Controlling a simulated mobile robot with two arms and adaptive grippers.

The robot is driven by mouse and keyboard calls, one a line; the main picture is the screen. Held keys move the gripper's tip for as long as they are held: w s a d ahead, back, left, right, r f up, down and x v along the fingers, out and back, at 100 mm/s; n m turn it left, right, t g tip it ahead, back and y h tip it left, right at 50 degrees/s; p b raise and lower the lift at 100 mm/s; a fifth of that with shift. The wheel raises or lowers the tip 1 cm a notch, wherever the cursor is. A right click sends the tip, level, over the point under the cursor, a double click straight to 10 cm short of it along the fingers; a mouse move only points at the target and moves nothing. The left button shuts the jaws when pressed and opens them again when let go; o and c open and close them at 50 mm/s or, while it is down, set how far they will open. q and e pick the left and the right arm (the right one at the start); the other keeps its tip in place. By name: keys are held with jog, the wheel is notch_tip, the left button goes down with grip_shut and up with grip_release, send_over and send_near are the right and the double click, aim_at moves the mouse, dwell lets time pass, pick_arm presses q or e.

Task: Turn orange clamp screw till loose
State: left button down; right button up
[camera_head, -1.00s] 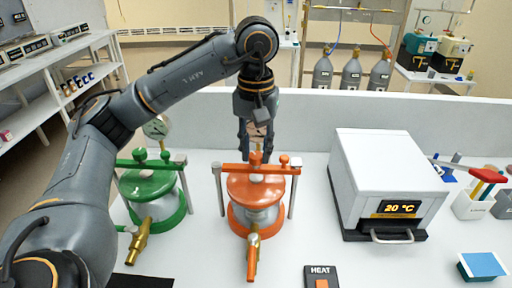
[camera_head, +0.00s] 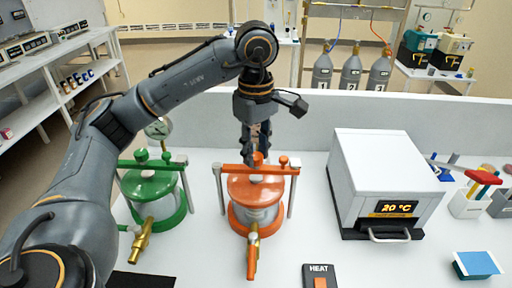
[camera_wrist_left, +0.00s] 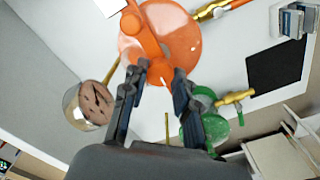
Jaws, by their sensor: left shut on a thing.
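The orange pressure vessel (camera_head: 252,190) stands on the white bench with an orange clamp bar (camera_head: 235,169) across its lid. My left gripper (camera_head: 256,155) points down over the middle of the bar and is shut on the orange clamp screw. The screw is mostly hidden by the fingers in the head view. In the left wrist view the two dark fingers (camera_wrist_left: 158,75) flank the screw at the clamp bar (camera_wrist_left: 146,38), above the round orange lid (camera_wrist_left: 182,40). My right gripper is in neither view.
A green vessel (camera_head: 150,185) with its own clamp stands to the left. A gauge (camera_wrist_left: 92,101) is close beside the fingers in the left wrist view. A white heater box (camera_head: 385,170) stands to the right, and a HEAT switch (camera_head: 320,275) lies in front.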

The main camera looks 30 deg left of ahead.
pick_arm(q)
jog(key=n, duration=0.5)
jog(key=shift+n, duration=0.3)
jog(key=n+p, duration=0.1)
jog(key=n, duration=1.3)
jog(key=shift+p, duration=0.35)
jog(key=n, duration=0.5)
jog(key=shift+n, duration=0.4)
jog(key=n+p, duration=0.1)
jog(key=n, duration=0.3)
jog(key=shift+n, duration=0.3)
jog(key=n, duration=0.4)
jog(key=n+p, duration=0.1)
jog(key=n, duration=0.5)
jog(key=shift+r+n+p, duration=0.15)
jog(key=shift+n+p, duration=0.45)
jog(key=shift+n, duration=0.3)
jog(key=n+p, duration=0.5)
jog(key=p, duration=1)
jog(key=shift+r, duration=0.1)
jog(key=shift+f+n+p, duration=0.25)
jog(key=shift+n+p, duration=0.15)
jog(key=shift+p, duration=0.3)
